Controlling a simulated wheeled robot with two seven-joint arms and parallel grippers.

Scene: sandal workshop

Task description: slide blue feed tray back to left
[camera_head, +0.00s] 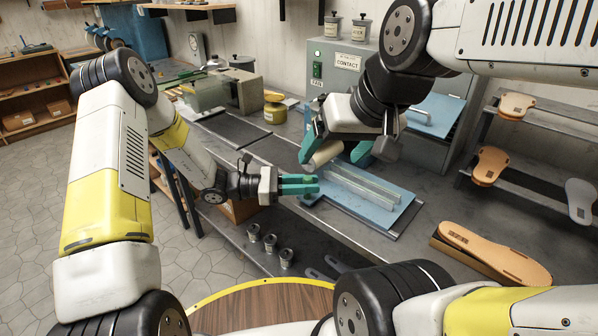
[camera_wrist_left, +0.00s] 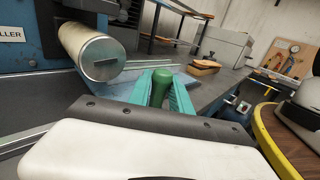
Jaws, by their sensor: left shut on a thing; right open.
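The blue feed tray (camera_head: 352,207) lies flat on the grey bench under the right arm, with clear raised strips on it. A blue surface also shows behind the fingers in the left wrist view (camera_wrist_left: 122,90). My left gripper (camera_head: 302,185) is at the tray's left end, shut on a green handle, which shows between the teal fingers in the left wrist view (camera_wrist_left: 160,88). My right gripper (camera_head: 338,150) is open above the tray, its fingers on either side of a pale roller (camera_head: 323,153). The roller's metal end shows in the left wrist view (camera_wrist_left: 100,58). I cannot tell whether it touches the fingers.
A grey machine labelled CONTACT (camera_head: 345,62) stands behind the tray. Orange soles (camera_head: 490,252) lie at the bench's right. A yellow tin (camera_head: 275,110) stands further back left. Several small pots (camera_head: 270,243) are on a lower shelf. The dark strip left of the tray (camera_head: 278,152) looks clear.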

